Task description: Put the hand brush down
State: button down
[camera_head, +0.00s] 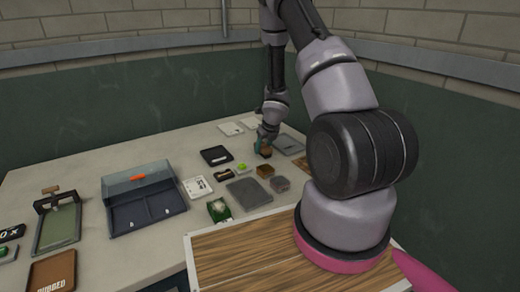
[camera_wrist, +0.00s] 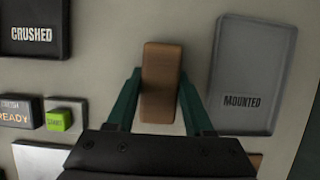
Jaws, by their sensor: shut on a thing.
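The hand brush (camera_wrist: 161,82) shows in the wrist view as a brown wooden block, upright in the picture between the two green fingers. My gripper (camera_wrist: 160,88) is shut on it. In the head view the brush (camera_head: 264,150) is small and brown at the far right part of the table, with my gripper (camera_head: 263,140) above it. Its bristles are hidden in the wrist view. I cannot tell whether the brush touches the table.
A grey tray marked MOUNTED (camera_wrist: 253,75) lies right of the brush. A black tray marked CRUSHED (camera_wrist: 35,27) lies to the left, with a READY label block (camera_wrist: 16,113) and a green cube (camera_wrist: 58,120) below it. Bare table shows between the trays.

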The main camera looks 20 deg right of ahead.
jog(key=shift+a, duration=0.1)
jog(key=shift+c, duration=1.4)
grip_release()
jog(key=shift+f, duration=0.1)
